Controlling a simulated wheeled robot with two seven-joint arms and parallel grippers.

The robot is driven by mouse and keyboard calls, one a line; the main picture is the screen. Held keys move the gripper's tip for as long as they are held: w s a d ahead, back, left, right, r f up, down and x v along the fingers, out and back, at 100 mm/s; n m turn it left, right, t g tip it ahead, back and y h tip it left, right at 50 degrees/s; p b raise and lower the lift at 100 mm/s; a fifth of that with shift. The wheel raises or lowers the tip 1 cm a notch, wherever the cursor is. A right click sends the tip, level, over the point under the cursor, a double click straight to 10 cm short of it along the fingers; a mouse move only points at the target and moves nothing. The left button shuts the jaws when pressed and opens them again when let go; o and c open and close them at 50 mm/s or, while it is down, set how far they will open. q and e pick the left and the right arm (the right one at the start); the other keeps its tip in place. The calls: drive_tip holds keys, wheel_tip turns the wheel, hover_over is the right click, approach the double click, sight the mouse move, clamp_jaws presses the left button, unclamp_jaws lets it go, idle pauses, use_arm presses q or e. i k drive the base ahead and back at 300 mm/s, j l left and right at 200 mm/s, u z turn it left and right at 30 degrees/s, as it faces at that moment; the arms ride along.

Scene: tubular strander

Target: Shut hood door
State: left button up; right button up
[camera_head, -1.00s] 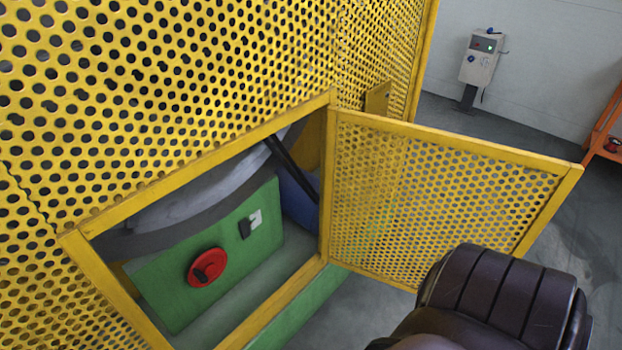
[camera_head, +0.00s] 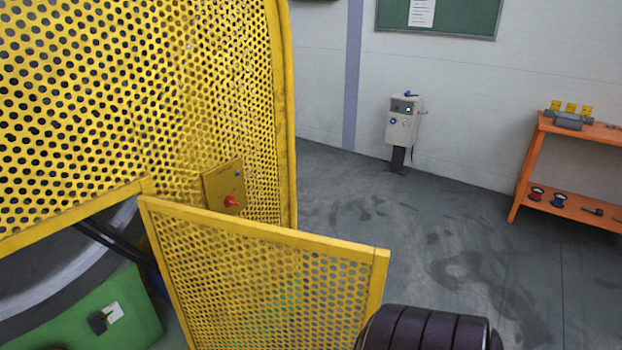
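The hood door (camera_head: 270,285) is a yellow perforated panel in a yellow frame. It stands swung open, hinged at its left edge beside the opening in the yellow perforated hood (camera_head: 80,110). Through the opening at lower left I see a green panel (camera_head: 75,325) with a black and white switch. A dark ribbed part of my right arm (camera_head: 430,328) is at the bottom, close to the door's free right edge. I cannot tell whether it touches the door. Neither gripper's fingers are in view.
A yellow plate with a red button (camera_head: 231,201) is on the hood behind the door. A grey control box on a post (camera_head: 404,122) stands by the back wall. An orange shelf table (camera_head: 540,150) is at the right. The grey floor between is clear.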

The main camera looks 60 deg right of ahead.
sight(378, 258)
drive_tip(key=k+l+u, duration=0.1)
drive_tip(key=l, duration=0.3)
drive_tip(key=k+l+u, duration=0.1)
drive_tip(key=l, duration=0.3)
drive_tip(key=k+l+u, duration=0.1)
drive_tip(key=l, duration=0.3)
drive_tip(key=k+l+u, duration=0.1)
drive_tip(key=l, duration=0.3)
drive_tip(key=k+l+u, duration=0.15)
drive_tip(key=l, duration=0.2)
drive_tip(key=k+l+u, duration=0.1)
drive_tip(key=l, duration=0.25)
drive_tip(key=k+l, duration=0.1)
drive_tip(key=l, duration=0.25)
drive_tip(key=k+l+u, duration=0.1)
drive_tip(key=l, duration=0.25)
drive_tip(key=k+l, duration=0.1)
drive_tip(key=l, duration=0.25)
